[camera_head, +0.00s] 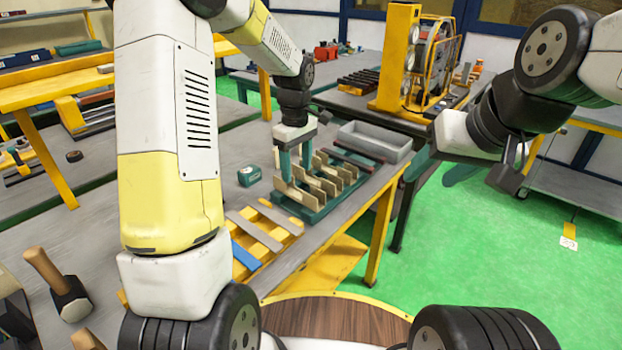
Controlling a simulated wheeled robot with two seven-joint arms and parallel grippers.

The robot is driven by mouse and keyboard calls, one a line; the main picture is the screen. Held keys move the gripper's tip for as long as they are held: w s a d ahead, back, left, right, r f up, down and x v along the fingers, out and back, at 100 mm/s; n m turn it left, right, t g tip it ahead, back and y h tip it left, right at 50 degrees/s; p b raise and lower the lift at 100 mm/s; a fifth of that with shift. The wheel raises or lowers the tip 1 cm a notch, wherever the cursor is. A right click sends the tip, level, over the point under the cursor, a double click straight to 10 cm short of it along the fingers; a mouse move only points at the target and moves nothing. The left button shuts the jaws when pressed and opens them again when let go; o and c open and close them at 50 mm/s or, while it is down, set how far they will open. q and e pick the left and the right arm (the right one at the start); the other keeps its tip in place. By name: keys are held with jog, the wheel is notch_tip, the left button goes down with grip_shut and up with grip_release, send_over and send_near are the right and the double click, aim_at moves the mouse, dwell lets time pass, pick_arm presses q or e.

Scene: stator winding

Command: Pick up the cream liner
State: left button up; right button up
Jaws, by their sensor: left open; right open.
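Several cream liners (326,186) stand upright in a row in a green rack (307,215) near the table's right edge. I cannot tell which one the task means. My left gripper (296,172) points down over the left end of the row, with its green fingers open. Its fingertips are close to the nearest liners; I cannot tell whether they stand around one or touch it. My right gripper (440,170) is open and empty, held away from the rack, beyond the table's right edge above the green floor.
A grey tray (377,139) lies behind the rack. A yellow rack with grey and blue strips (263,238) stands in front, and a small green box (249,176) to the left. A mallet (57,284) lies at lower left. A yellow-framed machine (402,60) stands at the back.

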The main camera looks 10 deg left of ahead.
aim_at(300, 197)
pick_arm(q)
jog(key=f, duration=0.8)
jog(key=shift+w+d+f, duration=0.1)
jog(key=shift+w+d, duration=0.1)
jog(key=shift+w, duration=0.2)
jog(key=c, duration=1.1)
jog(key=shift+o, duration=0.2)
